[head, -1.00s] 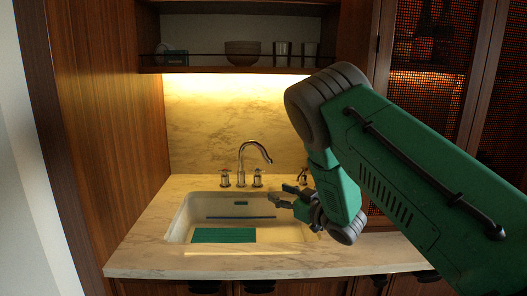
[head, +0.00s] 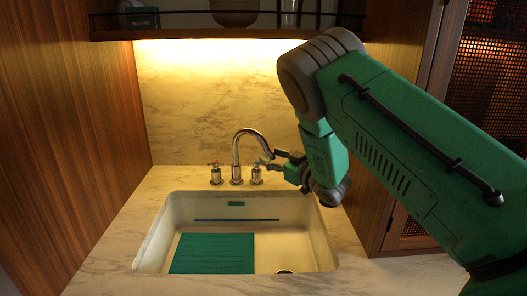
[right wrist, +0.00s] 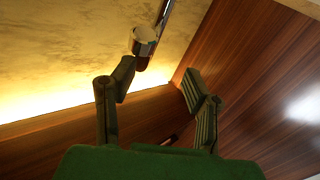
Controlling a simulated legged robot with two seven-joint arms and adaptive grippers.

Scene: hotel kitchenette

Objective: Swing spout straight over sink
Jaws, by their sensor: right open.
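The chrome gooseneck spout (head: 237,146) stands behind the sink (head: 151,232) and curves to the right. My right gripper (head: 269,160) is open with its fingertips close by the spout's outlet end. In the right wrist view the spout's end (right wrist: 146,36) hangs just beyond the left fingertip, above the gap of my open right gripper (right wrist: 157,76). I see nothing held in the jaws, and I cannot tell whether a finger touches the spout. My left gripper is not in view.
Two tap handles flank the spout, the left one (head: 215,174) and the right one (head: 256,175), which is close below my gripper. A green ribbed mat (head: 211,253) lies in the sink. A shelf (head: 220,34) runs above, and a wood wall (head: 70,130) closes the left.

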